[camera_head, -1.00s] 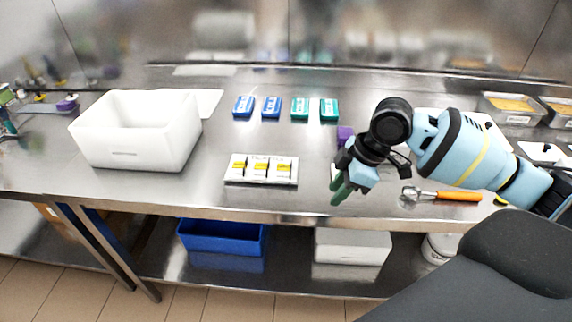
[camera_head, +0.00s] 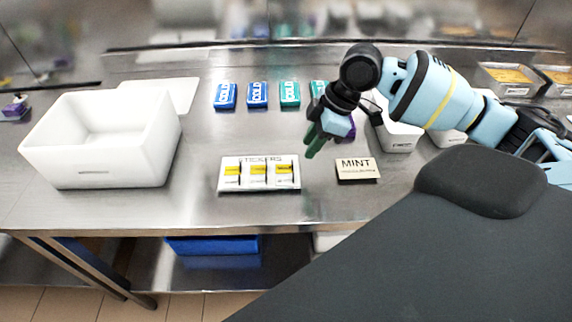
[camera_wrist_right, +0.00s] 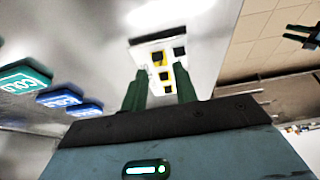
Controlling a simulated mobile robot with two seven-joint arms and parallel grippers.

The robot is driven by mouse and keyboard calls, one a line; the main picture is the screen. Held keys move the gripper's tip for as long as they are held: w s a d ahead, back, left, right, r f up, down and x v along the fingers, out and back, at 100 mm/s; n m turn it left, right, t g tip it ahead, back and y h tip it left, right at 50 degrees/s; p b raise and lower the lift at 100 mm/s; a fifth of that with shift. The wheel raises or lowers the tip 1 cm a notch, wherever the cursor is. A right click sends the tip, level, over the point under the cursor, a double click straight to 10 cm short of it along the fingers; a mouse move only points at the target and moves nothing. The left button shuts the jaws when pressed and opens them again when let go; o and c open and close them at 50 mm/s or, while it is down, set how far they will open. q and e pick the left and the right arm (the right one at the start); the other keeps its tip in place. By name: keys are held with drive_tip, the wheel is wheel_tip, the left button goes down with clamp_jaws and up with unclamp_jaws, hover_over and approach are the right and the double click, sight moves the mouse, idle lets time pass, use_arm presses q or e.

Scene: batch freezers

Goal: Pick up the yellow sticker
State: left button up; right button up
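A white bin (camera_head: 100,170) stands at the left. Blue boxes (camera_head: 225,96) and green boxes (camera_head: 290,94) stand in a row behind the board. A MINT card (camera_head: 357,170) lies right of it. White tubs (camera_head: 400,138) stand behind my right arm. Table left of the board is clear.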

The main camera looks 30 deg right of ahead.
sight(295, 169)
drive_tip(key=shift+x, duration=1)
drive_tip(key=shift+w+x, duration=0.25)
drive_tip(key=shift+x, duration=1.05)
drive_tip(key=shift+w+x, duration=0.2)
drive_tip(key=shift+x, duration=1.1)
drive_tip(key=shift+a+r, duration=0.1)
drive_tip(key=shift+r, duration=0.05)
drive_tip(key=c, duration=0.6)
